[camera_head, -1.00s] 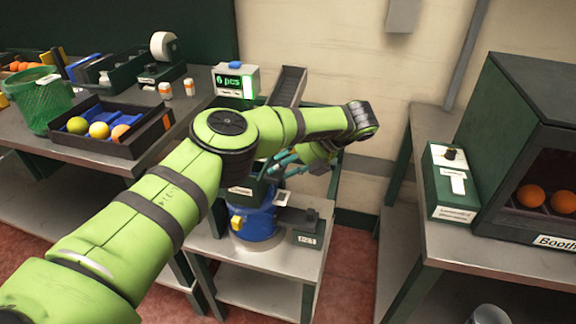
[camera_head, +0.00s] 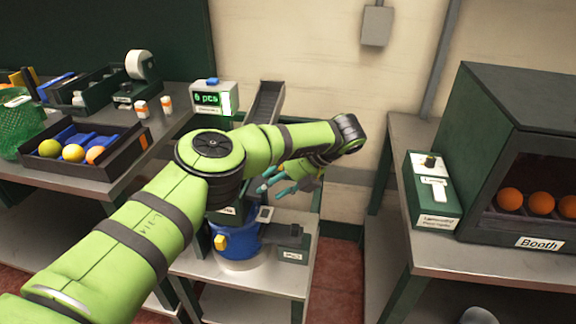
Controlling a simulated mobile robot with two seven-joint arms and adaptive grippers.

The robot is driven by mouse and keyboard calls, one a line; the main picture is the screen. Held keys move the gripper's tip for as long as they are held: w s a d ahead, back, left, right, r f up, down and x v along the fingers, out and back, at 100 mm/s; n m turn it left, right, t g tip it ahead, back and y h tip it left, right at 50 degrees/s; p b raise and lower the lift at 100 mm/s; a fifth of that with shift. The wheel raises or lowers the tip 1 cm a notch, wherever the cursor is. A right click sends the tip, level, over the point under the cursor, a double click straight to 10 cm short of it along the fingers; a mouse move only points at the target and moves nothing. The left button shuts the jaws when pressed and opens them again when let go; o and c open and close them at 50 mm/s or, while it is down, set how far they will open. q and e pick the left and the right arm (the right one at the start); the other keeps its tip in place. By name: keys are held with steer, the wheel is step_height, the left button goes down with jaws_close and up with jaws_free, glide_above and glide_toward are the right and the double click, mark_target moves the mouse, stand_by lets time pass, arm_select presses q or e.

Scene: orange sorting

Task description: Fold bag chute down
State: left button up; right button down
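The dark sloping chute (camera_head: 266,101) stands tilted behind the small stand, right of the counter display. Its lower end is hidden behind my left arm. Below my arm is a blue round device (camera_head: 236,240) with a yellow part on its front, on the stand's grey top. My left gripper (camera_head: 271,183), with teal fingers, hangs above and slightly right of this device, in front of the chute's lower part. Its fingers look spread and empty, apart from the device.
The counter display (camera_head: 213,98) and a black tray (camera_head: 125,170) with fruit are on the left bench. A dark box (camera_head: 291,244) sits on the stand beside the blue device. A switch box (camera_head: 433,190) and the booth (camera_head: 500,130) with oranges stand on the right table.

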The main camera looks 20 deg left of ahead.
arm_select(q)
steer(key=s+v, duration=0.1)
steer(key=v, duration=0.9)
steer(key=shift+w+a+r, duration=0.3)
steer(key=shift+w+r, duration=0.1)
steer(key=shift+w, duration=0.1)
